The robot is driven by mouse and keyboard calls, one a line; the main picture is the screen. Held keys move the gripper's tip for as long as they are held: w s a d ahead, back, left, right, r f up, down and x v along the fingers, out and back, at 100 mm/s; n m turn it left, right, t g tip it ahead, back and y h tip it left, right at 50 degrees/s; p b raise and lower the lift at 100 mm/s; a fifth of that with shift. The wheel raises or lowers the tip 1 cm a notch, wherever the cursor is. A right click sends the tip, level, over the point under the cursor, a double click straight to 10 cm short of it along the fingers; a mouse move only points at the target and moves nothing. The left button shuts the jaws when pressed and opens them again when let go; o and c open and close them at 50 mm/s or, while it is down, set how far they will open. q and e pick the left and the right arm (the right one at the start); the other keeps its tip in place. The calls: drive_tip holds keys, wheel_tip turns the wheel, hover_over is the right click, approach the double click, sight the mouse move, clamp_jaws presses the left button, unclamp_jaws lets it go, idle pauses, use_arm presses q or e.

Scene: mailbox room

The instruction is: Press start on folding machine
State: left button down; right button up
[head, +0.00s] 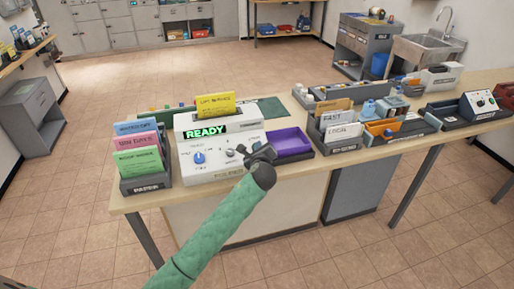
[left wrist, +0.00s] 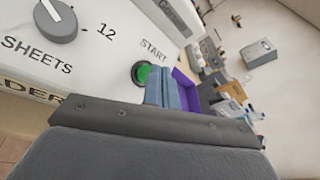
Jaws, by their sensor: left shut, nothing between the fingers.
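The white folding machine (head: 222,171) stands on the table with a green READY display (head: 205,131) and a yellow sheet (head: 215,104) upright in its top. In the left wrist view its green button (left wrist: 141,73), labelled START, sits in a dark ring. My left gripper (head: 262,152) is shut and empty at the right end of the machine's front panel. In the left wrist view its closed blue-grey fingers (left wrist: 163,88) show just right of the button, partly overlapping its edge; I cannot tell whether they touch it. In the head view the gripper hides the button. My right gripper is not in view.
A purple tray (head: 289,142) adjoins the machine's right side. A rack of coloured cards (head: 146,183) stands to its left. A sorter with cards (head: 338,132) and other dark trays stand further right. A dial (left wrist: 56,20) marked SHEETS is left of START.

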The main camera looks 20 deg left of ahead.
use_arm(q)
drive_tip(key=shift+w, duration=0.1)
idle(0.6)
drive_tip(key=shift+w+a+f, duration=0.1)
drive_tip(key=shift+a+f, duration=0.05)
drive_tip(key=shift+f, duration=0.2)
drive_tip(key=shift+w+a+f+p, duration=0.1)
drive_tip(key=shift+w+f+p, duration=0.05)
drive_tip(key=shift+f+p, duration=0.2)
idle(0.8)
drive_tip(key=shift+r, duration=0.15)
drive_tip(key=shift+s+d+r+p, duration=0.35)
drive_tip(key=shift+r+p, duration=0.2)
drive_tip(key=shift+p, duration=0.4)
drive_tip(key=shift+a, duration=0.1)
